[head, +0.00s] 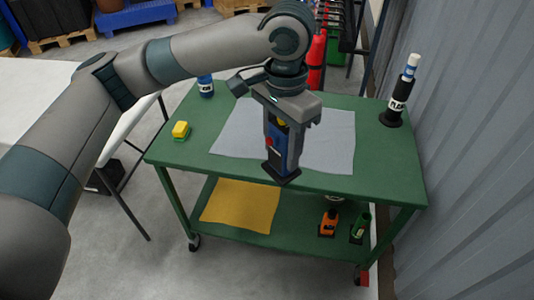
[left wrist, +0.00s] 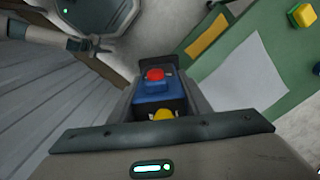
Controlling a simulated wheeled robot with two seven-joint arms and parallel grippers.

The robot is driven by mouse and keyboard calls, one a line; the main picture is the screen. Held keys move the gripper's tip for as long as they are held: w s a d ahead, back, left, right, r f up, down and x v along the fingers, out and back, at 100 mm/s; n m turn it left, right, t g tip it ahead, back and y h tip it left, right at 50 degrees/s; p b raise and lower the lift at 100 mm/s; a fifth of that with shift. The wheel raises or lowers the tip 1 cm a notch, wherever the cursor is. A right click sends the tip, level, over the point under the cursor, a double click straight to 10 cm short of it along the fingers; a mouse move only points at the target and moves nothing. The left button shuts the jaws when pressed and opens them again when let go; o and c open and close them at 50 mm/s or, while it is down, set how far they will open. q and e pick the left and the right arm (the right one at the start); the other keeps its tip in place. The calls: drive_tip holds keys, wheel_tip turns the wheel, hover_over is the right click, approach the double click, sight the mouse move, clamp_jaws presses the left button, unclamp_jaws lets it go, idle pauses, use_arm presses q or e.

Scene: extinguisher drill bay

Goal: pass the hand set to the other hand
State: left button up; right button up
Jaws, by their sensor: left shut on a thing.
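The hand set (head: 279,152) is a blue and dark block with a red button and a yellow part. My left gripper (head: 286,130) is shut on it and holds it upright, in front of the green cart's top in the head view. In the left wrist view the hand set (left wrist: 157,88) sits between the fingers, with the red button and the yellow part facing the camera. The fingers and palm hide part of it.
The green cart (head: 180,153) carries a grey cloth (head: 335,135), a yellow-green block (head: 181,130), a blue bottle (head: 206,87) and a dark bottle (head: 395,108). Its lower shelf holds a yellow cloth (head: 240,205) and tools. A corrugated wall (head: 475,150) stands close at right.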

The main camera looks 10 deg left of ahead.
use_arm(q)
drive_tip(key=shift+w+d, duration=0.1)
drive_tip(key=shift+d, duration=0.05)
idle(0.3)
drive_tip(key=w+d+f+m, duration=0.4)
drive_tip(key=f, duration=0.1)
drive_tip(key=shift+w+f+m, duration=0.3)
drive_tip(key=shift+w+f, duration=0.05)
drive_tip(key=shift+f, duration=0.05)
